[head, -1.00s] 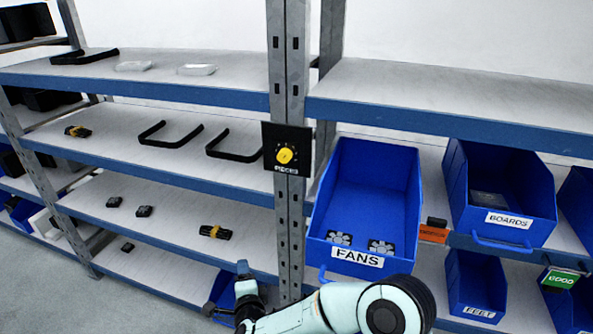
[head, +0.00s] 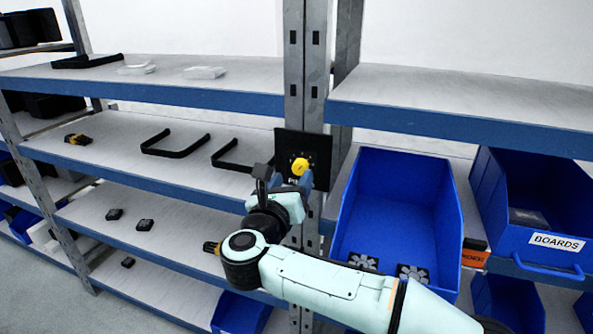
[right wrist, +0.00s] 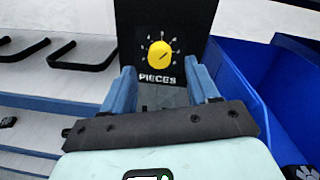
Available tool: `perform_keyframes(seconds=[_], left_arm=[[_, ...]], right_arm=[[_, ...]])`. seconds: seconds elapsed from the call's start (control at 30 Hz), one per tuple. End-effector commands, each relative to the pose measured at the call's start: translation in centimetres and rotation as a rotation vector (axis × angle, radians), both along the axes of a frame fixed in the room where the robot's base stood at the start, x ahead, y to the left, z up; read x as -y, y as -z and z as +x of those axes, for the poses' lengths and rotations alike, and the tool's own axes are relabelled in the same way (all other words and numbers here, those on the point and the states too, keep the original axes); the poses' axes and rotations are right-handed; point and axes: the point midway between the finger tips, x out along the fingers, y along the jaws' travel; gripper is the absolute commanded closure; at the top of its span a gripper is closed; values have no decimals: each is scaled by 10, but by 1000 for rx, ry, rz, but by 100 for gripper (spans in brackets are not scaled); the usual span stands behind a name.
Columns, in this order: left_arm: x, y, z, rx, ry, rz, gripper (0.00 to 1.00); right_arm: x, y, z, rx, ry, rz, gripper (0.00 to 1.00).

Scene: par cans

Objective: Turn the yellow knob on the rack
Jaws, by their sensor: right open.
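The yellow knob (head: 300,166) sits on a black panel (head: 320,158) fixed to the grey rack post. In the right wrist view the knob (right wrist: 160,53) is a round dial with a pointer line, white marks around it and the word PIECES below. My right gripper (head: 284,180) is raised in front of the panel, just below and left of the knob in the head view. In the right wrist view its two blue fingers (right wrist: 162,88) are open, apart and empty, pointing at the panel with the knob ahead between them. My left gripper is not in view.
A blue bin (head: 395,215) with fans stands right of the post, close to my right arm. A bin labelled BOARDS (head: 535,225) is farther right. Black handles (head: 175,143) lie on the shelf to the left. The upper right shelf (head: 450,95) is bare.

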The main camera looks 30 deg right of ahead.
Motion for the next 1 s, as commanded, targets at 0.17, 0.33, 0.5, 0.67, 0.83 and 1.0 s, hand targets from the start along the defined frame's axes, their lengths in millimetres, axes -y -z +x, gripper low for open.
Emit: perform_keyframes(seconds=[0.17, 0.33, 0.5, 0.67, 0.83, 1.0], left_arm=[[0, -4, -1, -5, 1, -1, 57], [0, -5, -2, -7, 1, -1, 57], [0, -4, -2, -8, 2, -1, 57], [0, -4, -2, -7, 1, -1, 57], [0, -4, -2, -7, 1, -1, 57], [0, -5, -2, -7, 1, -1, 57]], right_arm=[[20, -1, 19, 0, 1, 0, 40], [28, 0, 27, -1, -1, 0, 40], [29, 0, 28, -2, -1, -1, 40], [28, 0, 27, -1, -1, -2, 53], [28, 0, 27, -2, -1, -1, 96], [28, 0, 27, -6, -1, -5, 96]])
